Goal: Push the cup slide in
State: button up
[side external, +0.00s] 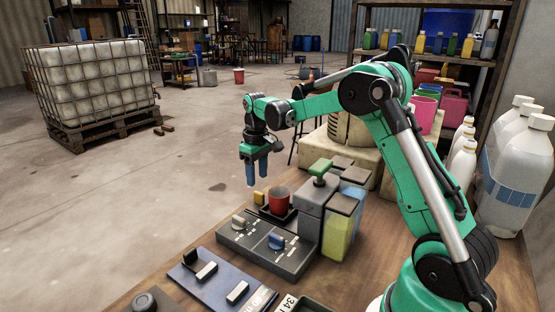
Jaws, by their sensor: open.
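A red cup (279,202) stands upright in a dark, low tray, which looks like the cup slide (290,221), beside the grey machine on the bench. A small yellow block (259,198) sits at the slide's left end; I cannot tell whether it is joined to it. My gripper (257,174) points down with its blue fingers apart and empty. In the picture it is above and slightly left of the yellow block and the cup, touching neither. The slide's far side is hidden behind the cup.
A grey box with a green top handle (319,171) and yellow and blue vats (338,230) stand right of the cup. White bottles (522,165) stand far right. Left of the bench is open floor.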

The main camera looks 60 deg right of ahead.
aim_at(259, 193)
jog(key=shift+w+d+f, duration=0.1)
jog(key=shift+d+f, duration=0.25)
jog(key=shift+f, duration=0.4)
notch_tip(259, 193, down, 5)
jog(key=shift+r, duration=0.1)
grip_shut()
dwell(1.0)
